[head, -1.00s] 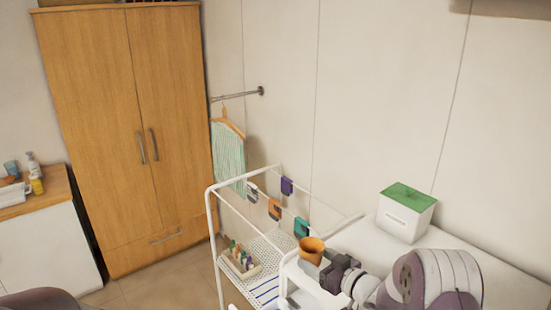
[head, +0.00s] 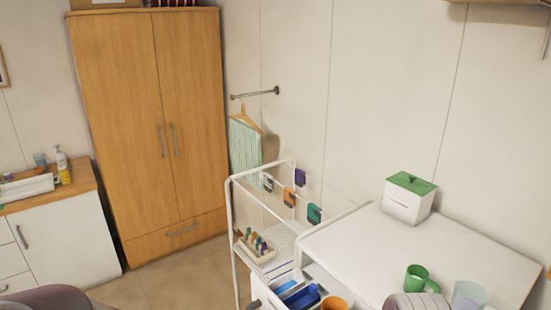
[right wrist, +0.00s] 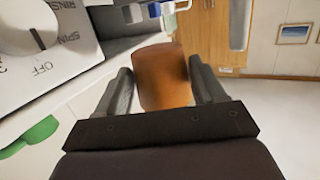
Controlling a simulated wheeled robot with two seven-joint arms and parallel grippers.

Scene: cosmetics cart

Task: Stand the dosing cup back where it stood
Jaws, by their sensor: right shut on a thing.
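The orange dosing cup (head: 336,303) shows at the bottom edge of the head view, cut off by the frame. It also shows in the right wrist view (right wrist: 163,77), held between the two fingers of my right gripper (right wrist: 165,85). My right gripper is shut on the cup, and one finger lies on each side of it. In the head view the right gripper itself is out of frame. My left gripper is not in view.
A white machine top (head: 375,245) carries a green-lidded box (head: 407,205), a green mug (head: 415,279) and a translucent cup (head: 468,296). An open drawer with blue compartments (head: 301,296) is left of the orange cup. A white cart (head: 236,225) stands behind. A dial (right wrist: 28,27) is close in the wrist view.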

